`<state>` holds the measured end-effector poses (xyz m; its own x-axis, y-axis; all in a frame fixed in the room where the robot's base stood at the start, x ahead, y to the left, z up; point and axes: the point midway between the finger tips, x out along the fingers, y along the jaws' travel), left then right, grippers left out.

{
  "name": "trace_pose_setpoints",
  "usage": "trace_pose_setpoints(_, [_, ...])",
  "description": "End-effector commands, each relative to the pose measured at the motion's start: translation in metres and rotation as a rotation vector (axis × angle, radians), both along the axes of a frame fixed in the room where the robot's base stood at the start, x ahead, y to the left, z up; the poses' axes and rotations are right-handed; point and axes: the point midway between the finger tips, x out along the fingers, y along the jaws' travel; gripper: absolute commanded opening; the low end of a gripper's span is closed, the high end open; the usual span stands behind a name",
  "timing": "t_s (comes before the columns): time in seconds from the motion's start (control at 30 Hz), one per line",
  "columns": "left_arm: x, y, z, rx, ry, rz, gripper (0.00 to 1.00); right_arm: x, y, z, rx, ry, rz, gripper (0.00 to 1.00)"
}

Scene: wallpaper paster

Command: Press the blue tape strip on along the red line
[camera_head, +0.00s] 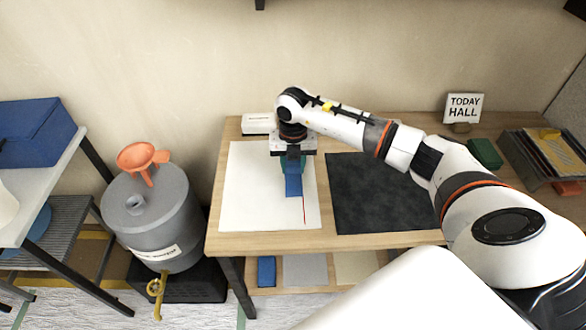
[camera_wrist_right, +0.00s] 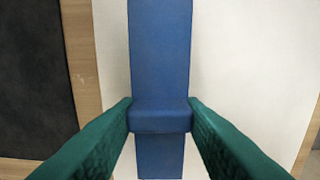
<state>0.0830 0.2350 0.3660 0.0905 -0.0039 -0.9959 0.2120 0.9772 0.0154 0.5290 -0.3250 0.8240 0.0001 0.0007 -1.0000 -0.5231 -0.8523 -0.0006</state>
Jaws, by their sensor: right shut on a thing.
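The blue tape strip (camera_head: 293,186) is over the white sheet (camera_head: 246,190) on the table. Its near end is at the thin red line (camera_head: 304,210), which shows from the strip toward the sheet's near edge. My right gripper (camera_head: 292,163) is shut on the strip. In the right wrist view the green fingers of the right gripper (camera_wrist_right: 160,108) pinch a raised fold across the blue strip (camera_wrist_right: 160,50), with blue on both sides of it. I cannot tell how much of the strip touches the sheet. The line's other part is hidden. My left gripper is not in view.
A dark mat (camera_head: 375,195) lies right of the sheet. A small white box (camera_head: 258,123) stands behind the sheet. A grey drum (camera_head: 155,215) stands left of the table.

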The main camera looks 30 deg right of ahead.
Motion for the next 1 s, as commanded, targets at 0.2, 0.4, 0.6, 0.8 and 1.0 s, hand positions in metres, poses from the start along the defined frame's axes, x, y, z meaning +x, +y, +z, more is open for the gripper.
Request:
trace_pose_setpoints(0.2, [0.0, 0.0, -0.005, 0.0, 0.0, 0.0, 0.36, 0.0, 0.0, -0.007, 0.0, 0.0, 0.0, 0.13])
trace_pose_setpoints(0.4, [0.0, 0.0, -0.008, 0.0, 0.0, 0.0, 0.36, 0.0, 0.0, -0.012, 0.0, 0.0, 0.0, 0.13])
trace_pose_setpoints(0.6, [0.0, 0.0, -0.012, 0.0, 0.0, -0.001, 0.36, 0.0, 0.0, -0.017, 0.0, 0.0, 0.0, 0.13])
trace_pose_setpoints(0.8, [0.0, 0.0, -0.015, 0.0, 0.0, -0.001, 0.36, 0.0, 0.0, -0.022, 0.0, 0.0, 0.0, 0.13])
trace_pose_setpoints(1.0, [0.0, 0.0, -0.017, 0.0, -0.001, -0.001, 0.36, 0.0, 0.0, -0.025, 0.0, 0.0, 0.0, 0.13])
